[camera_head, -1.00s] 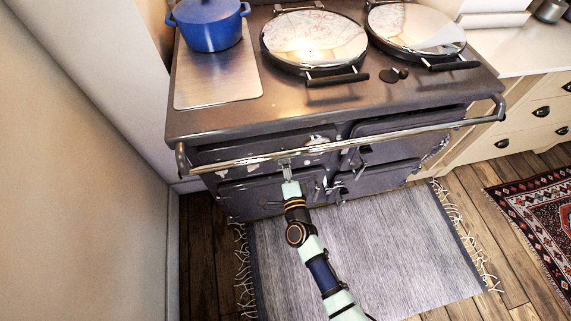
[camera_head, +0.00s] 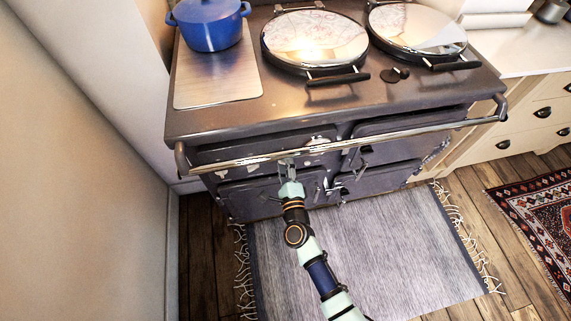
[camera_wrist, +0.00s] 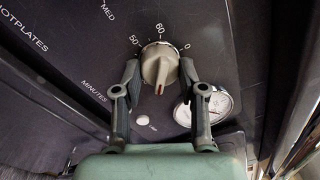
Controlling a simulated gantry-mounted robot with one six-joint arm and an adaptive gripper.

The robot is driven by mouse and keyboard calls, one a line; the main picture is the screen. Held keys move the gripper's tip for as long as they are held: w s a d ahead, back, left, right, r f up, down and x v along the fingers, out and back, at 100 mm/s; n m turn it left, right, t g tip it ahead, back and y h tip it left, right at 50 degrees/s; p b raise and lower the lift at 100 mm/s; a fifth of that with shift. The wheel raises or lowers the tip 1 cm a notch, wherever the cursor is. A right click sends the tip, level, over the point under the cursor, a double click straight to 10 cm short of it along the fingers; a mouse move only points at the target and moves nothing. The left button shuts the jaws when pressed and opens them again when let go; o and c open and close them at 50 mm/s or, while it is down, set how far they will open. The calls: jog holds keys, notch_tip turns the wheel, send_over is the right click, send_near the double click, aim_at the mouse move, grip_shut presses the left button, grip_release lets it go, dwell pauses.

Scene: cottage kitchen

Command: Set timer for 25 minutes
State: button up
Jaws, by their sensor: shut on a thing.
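The timer knob (camera_wrist: 160,66) is a pale grey dial on the dark cooker panel in the wrist view. The marks 50, 60 and 0 stand around its far side, with MINUTES printed to the left. Its red-marked end points down the picture, toward my gripper's palm. My gripper (camera_wrist: 160,72) has one finger on each side of the knob and is shut on it. In the head view my gripper (camera_head: 288,170) is at the cooker's front, just under the rail; the knob cannot be made out there.
A round white gauge (camera_wrist: 208,106) and a small pale button (camera_wrist: 142,122) sit close to the knob. The metal rail (camera_head: 400,135) crosses the cooker front (camera_head: 240,122). A blue pot (camera_head: 208,25) stands on top. A grey rug (camera_head: 370,240) lies below.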

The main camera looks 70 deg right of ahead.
dwell(0.3)
jog(key=o, duration=1.1)
jog(key=shift+o, duration=0.2)
jog(key=shift+a, duration=0.1)
jog(key=v, duration=1.2)
